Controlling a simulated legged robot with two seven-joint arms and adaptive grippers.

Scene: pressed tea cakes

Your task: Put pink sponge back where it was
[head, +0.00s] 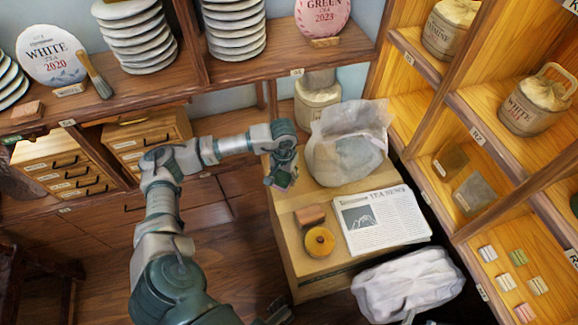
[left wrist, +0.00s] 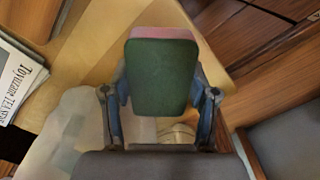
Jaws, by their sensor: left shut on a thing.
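The sponge (left wrist: 162,78) has a dark green face and a thin pink layer along its top edge in the left wrist view. My left gripper (left wrist: 160,92) is shut on it, with one finger on each side. In the head view my left gripper (head: 284,172) holds the sponge (head: 281,180) over the back left part of the wooden table (head: 290,264), beside a translucent plastic bag (head: 345,150). I cannot tell if the sponge touches the table. A dark part at the bottom edge seems to be my right gripper (head: 277,314); its fingers are not clear.
A newspaper (head: 385,222), a brown block (head: 310,215) and a round yellow-brown object (head: 319,241) lie on the table. A white bag (head: 408,287) stands in front. Wooden shelves (head: 478,148) rise at the right; a shelf with plate stacks (head: 236,28) is behind.

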